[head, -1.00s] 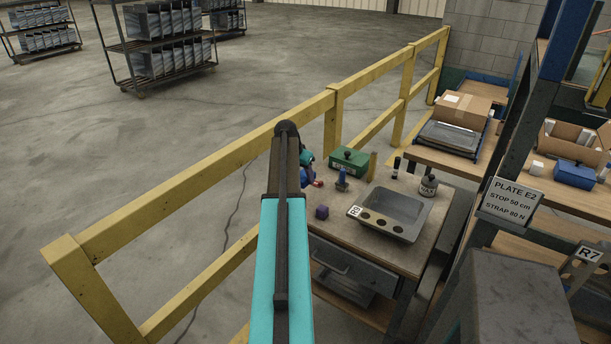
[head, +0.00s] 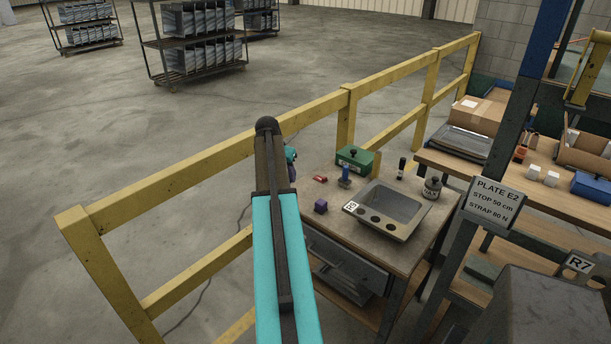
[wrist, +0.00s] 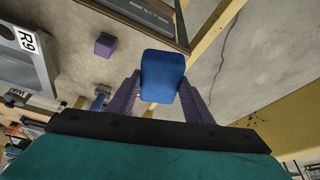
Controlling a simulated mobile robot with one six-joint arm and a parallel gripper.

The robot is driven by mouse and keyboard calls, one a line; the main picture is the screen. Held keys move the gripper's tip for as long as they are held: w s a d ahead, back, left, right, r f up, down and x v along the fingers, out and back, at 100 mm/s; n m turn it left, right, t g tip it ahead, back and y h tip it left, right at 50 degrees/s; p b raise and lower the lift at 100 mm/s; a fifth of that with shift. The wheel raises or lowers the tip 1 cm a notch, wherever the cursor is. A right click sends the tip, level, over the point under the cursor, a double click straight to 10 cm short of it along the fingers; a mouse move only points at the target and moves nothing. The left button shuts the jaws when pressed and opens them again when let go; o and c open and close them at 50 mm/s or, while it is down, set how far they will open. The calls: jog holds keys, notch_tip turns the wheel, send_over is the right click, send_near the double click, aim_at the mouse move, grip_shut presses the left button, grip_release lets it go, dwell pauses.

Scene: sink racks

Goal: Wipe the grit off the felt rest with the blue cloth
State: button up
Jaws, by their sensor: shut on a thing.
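My gripper (wrist: 160,84) is shut on the blue cloth (wrist: 162,73), which looks like a flat rounded pad between the two purple fingers in the wrist view. In the head view my gripper (head: 292,168) is mostly hidden behind my turquoise arm, at the far left edge of the workbench (head: 333,237). The cloth is hidden there. In the wrist view the cloth overlaps the bench edge and the floor beyond. I cannot pick out the felt rest or any grit on it.
The bench holds a grey basin (head: 397,205) tagged R9, a purple cube (head: 320,206), a green box (head: 355,159), a blue upright piece (head: 345,174), a small red item (head: 320,179) and a dark WAX jar (head: 432,188). A yellow railing (head: 318,112) runs close behind the bench.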

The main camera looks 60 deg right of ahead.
jog(key=w+a+r+n+t+y+b, duration=0.1)
jog(key=w+a+r+n, duration=0.15)
jog(key=w+a, duration=0.65)
jog(key=w+a+r+n+t, duration=0.1)
jog(key=w+a+n, duration=0.3)
jog(key=a, duration=0.9)
jog(key=w+a+r+n+t+y+b, duration=0.1)
jog(key=w+a+r+n, duration=0.1)
jog(key=w+a, duration=0.75)
jog(key=a+r+n+y, duration=0.1)
jog(key=a+n, duration=0.3)
jog(key=a, duration=1.4)
jog(key=a+r+n+t+y+b, duration=0.1)
jog(key=a+r+n, duration=0.2)
jog(key=a, duration=1.6)
jog(key=shift+a+n, duration=0.15)
jog(key=shift+n, duration=0.7)
jog(key=shift+s, duration=0.2)
